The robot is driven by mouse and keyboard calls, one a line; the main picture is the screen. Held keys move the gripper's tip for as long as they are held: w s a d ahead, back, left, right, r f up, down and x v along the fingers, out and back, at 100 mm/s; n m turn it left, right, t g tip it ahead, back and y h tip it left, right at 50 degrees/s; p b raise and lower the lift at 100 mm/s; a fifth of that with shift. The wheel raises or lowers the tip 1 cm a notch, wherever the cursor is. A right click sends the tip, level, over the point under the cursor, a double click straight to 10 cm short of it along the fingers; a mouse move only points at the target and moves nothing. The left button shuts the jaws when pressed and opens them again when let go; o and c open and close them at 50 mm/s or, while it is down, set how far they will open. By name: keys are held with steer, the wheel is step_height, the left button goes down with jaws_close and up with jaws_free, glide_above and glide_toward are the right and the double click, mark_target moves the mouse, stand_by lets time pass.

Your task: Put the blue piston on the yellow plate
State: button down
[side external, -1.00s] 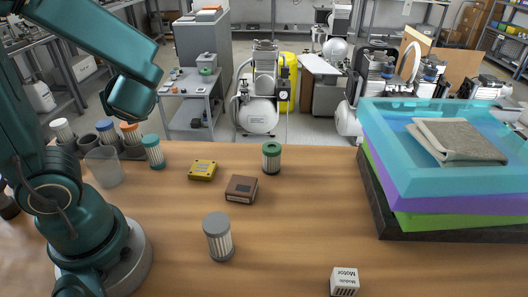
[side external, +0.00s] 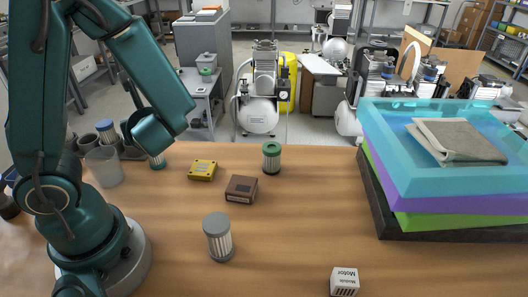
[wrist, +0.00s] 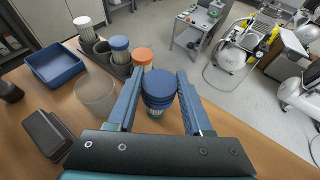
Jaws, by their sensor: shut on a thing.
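In the wrist view, my gripper (wrist: 160,98) is shut on a dark blue, ringed round piece, the blue piston (wrist: 160,84), held between the fingertips. A pale striped part shows just below it; I cannot tell whether it belongs to the piston or to a cartridge behind. In the side view my wrist hides the fingers and the piston. The yellow plate (side external: 202,170), small and square with dark marks, lies flat on the table to the right of my wrist, with nothing on it. It is out of the wrist view.
A brown block (side external: 241,188), green-capped cartridge (side external: 271,158) and grey cartridge (side external: 218,238) stand near the plate. Capped cartridges (wrist: 120,47), a clear cup (wrist: 96,95) and a blue tray (wrist: 54,68) sit left of my gripper. Stacked trays (side external: 440,190) fill the right.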

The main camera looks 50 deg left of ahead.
glide_above(202, 167)
step_height(202, 167, down, 6)
steer(key=shift+d+f, duration=0.1)
steer(key=shift+f, duration=1.95)
steer(key=shift+f, duration=0.1)
steer(key=shift+c, duration=1.5)
jaws_free()
